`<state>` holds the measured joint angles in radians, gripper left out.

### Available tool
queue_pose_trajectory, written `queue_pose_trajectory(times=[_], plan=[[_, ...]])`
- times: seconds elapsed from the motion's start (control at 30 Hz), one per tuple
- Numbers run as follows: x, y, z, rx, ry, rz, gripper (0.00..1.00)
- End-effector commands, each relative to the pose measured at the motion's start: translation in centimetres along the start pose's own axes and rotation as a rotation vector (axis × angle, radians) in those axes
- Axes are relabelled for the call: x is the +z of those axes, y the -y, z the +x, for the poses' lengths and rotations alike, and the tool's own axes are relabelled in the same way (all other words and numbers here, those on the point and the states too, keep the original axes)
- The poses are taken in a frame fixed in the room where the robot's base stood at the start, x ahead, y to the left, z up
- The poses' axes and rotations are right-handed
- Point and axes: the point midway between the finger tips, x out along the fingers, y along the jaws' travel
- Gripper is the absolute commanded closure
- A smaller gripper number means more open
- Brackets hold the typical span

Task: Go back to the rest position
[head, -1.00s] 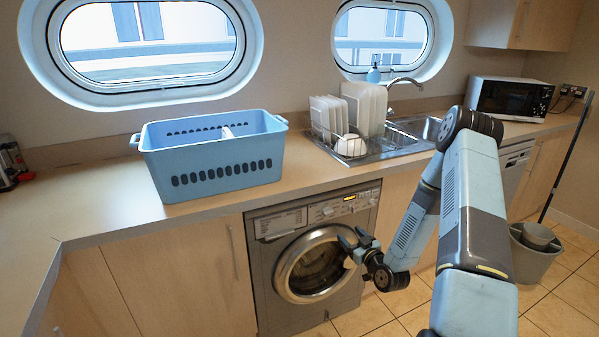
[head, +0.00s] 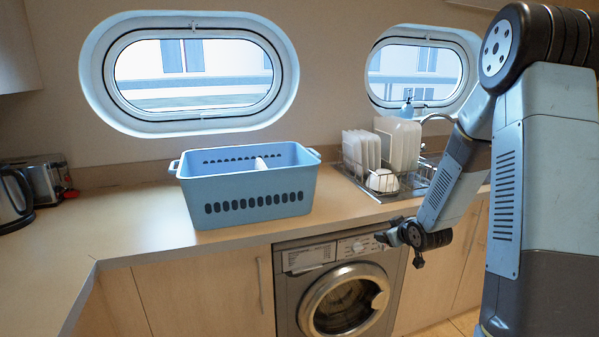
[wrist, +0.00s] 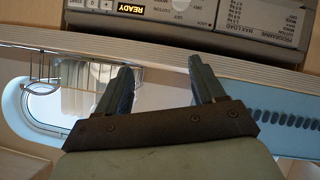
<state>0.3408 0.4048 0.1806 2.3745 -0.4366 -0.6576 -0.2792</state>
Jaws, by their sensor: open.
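My gripper (head: 387,238) is in front of the counter edge, just above and right of the washing machine's control panel in the head view. In the wrist view my gripper (wrist: 160,80) shows two fingers spread apart with nothing between them. My arm comes down from the upper right of the head view, its elbow high and bent. The wrist view is upside down, with the washing machine panel (wrist: 190,12) at the top and the counter edge (wrist: 165,55) behind the fingers.
A blue perforated basket (head: 245,190) stands on the counter (head: 130,220). A dish rack with white plates (head: 398,145) is by the sink. The washing machine (head: 340,290) is below the counter. A toaster (head: 45,180) and kettle (head: 12,200) stand at the left.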

Motion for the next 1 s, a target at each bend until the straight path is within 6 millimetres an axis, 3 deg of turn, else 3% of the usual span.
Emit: queue_pose_trajectory(times=[0.2, 0.47, 1.0], plan=[[-3.0, -0.9, -4.5, 0.042, 0.097, 0.012, 0.31], [-5.5, -1.1, -10.5, 0.088, 0.207, 0.06, 0.31], [-8.3, 1.5, -25.0, 0.132, 0.385, 0.245, 0.31]])
